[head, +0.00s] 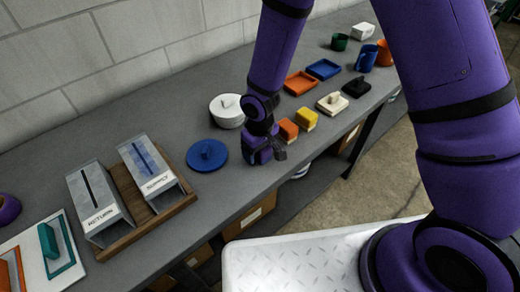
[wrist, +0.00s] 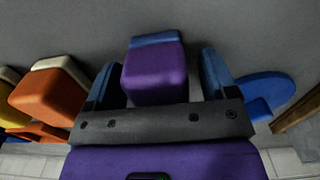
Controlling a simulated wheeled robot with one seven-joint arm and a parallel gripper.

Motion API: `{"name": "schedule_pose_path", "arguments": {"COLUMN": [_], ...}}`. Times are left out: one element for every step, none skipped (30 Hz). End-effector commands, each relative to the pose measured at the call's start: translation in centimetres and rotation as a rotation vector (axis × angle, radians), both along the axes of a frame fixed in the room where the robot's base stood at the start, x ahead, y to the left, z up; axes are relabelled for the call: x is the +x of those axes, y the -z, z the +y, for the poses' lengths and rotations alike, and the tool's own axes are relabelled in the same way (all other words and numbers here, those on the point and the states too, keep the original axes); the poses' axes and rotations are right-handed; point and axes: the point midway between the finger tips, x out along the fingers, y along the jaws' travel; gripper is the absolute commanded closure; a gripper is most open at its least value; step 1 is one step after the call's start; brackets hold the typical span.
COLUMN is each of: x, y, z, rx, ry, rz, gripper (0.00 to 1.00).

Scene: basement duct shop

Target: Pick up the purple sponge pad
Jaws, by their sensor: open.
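The purple sponge pad (wrist: 155,78), with a blue layer along its far edge, sits between the two fingers of my gripper (wrist: 158,82) in the wrist view. The fingers are apart, one on each side of the pad. A narrow gap seems to show on each side. In the head view my gripper (head: 264,152) is low over the grey bench near its front edge, between the blue round lid and the orange pad. I cannot make out the purple pad there against my purple gripper.
Close by are an orange pad (head: 288,131), a yellow pad (head: 306,120), a blue round lid (head: 207,155) and a white lidded pot (head: 227,109). Two slotted boxes (head: 100,203) (head: 150,168) stand left on a wooden tray (head: 128,188). Trays lie farther right.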

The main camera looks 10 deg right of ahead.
Motion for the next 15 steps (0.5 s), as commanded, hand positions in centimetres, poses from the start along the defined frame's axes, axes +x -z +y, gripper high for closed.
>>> {"name": "schedule_pose_path", "arguments": {"x": [0.01, 0.01, 0.01, 0.01, 0.01, 0.01, 0.01, 0.01, 0.01, 0.01, 0.01, 0.01, 0.01, 0.01, 0.01], "y": [-0.02, -0.03, -0.03, -0.04, -0.04, -0.04, -0.04, -0.05, -0.05, -0.05, -0.05, -0.06, -0.06, -0.06, -0.06], "z": [0.01, 0.01, 0.01, 0.01, 0.01, 0.01, 0.01, 0.01, 0.01, 0.01, 0.01, 0.01, 0.01, 0.01, 0.01], "rx": [0.000, 0.000, 0.000, 0.000, 0.000, 0.000, 0.000, 0.000, 0.000, 0.000, 0.000, 0.000, 0.000, 0.000, 0.000], "ry": [0.000, 0.000, 0.000, 0.000, 0.000, 0.000, 0.000, 0.000, 0.000, 0.001, 0.001, 0.001, 0.000, 0.000, 0.001], "rz": [0.000, 0.000, 0.000, 0.000, 0.000, 0.000, 0.000, 0.000, 0.000, 0.000, 0.000, 0.000, 0.000, 0.000, 0.000], "gripper": [0.21, 0.21, 0.21, 0.26, 0.33, 0.42, 0.49, 0.56, 0.65, 0.72, 0.75, 0.79, 0.79, 0.79, 0.79]}}
